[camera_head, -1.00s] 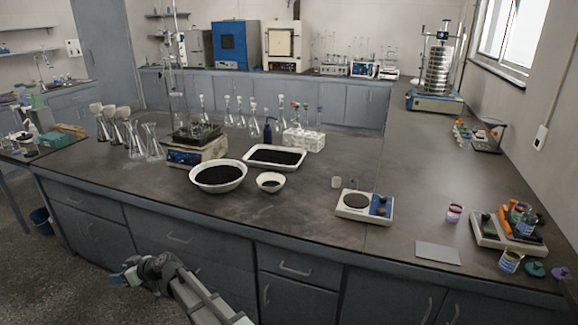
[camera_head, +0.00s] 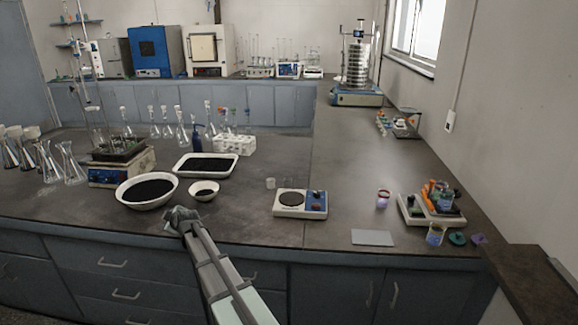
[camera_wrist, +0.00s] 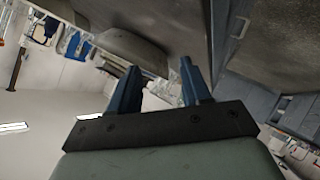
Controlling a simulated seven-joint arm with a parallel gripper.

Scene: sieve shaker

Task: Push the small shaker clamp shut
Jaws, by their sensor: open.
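The sieve shaker (camera_head: 356,68) stands far off on the right-hand bench by the window. It has a blue base (camera_head: 357,97), a stack of metal sieves and a column top. Its small clamp is too small to make out at this distance. My gripper (camera_head: 181,217) is near the front edge of the near bench, beside the white bowl of black grains (camera_head: 147,205), far from the shaker. In the wrist view my gripper (camera_wrist: 158,82) shows two blue fingers spread apart with nothing between them.
A white tray (camera_head: 180,173) and a flask rack (camera_head: 236,146) stand behind. A tube rack (camera_head: 425,217) sits at right. The bench leading to the shaker is mostly clear.

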